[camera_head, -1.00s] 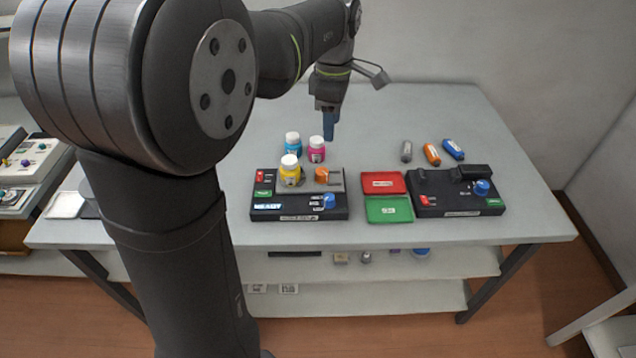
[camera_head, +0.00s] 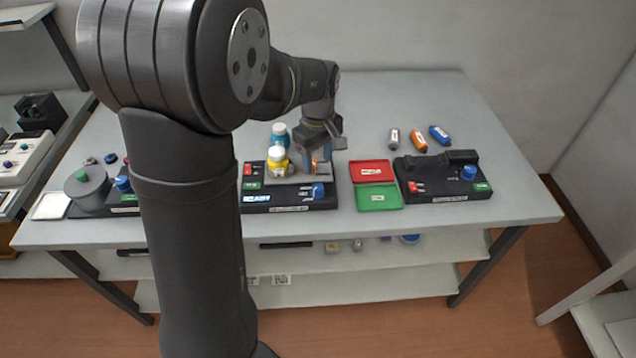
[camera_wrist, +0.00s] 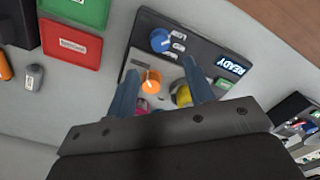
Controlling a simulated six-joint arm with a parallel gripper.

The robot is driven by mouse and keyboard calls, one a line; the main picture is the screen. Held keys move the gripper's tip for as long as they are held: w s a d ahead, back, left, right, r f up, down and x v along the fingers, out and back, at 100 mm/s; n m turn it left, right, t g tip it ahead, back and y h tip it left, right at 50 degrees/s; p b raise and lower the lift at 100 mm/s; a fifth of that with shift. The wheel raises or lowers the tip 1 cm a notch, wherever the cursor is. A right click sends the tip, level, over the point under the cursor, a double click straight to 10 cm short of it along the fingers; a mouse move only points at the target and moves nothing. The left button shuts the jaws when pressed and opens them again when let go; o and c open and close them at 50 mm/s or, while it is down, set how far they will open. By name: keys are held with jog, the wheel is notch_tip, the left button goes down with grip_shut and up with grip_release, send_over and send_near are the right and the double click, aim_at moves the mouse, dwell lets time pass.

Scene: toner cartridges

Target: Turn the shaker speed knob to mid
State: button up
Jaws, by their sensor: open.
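The shaker (camera_head: 290,206) is a black box with a lit READY display, also in the wrist view (camera_wrist: 205,50). Its blue knob (camera_head: 318,190), with a white pointer and small labels beside it, stands near the front right; it also shows in the wrist view (camera_wrist: 160,40). In the head view my gripper (camera_head: 317,160) is low over the plate, behind the blue knob.
A cyan bottle (camera_head: 280,136) stands behind the shaker; a pink one shows partly in the wrist view (camera_wrist: 143,103). Red (camera_head: 372,171) and green (camera_head: 380,197) trays lie right of it, then another black device (camera_head: 440,192) with a blue knob. Several cartridges (camera_head: 418,141) lie behind.

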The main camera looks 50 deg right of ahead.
aim_at(318, 186)
notch_tip(318, 186, down, 9)
jog(key=shift+f, duration=0.15)
jog(key=c, duration=1)
jog(key=m, duration=0.4)
jog(key=shift+m, duration=0.3)
jog(key=m, duration=0.4)
jog(key=shift+m, duration=0.3)
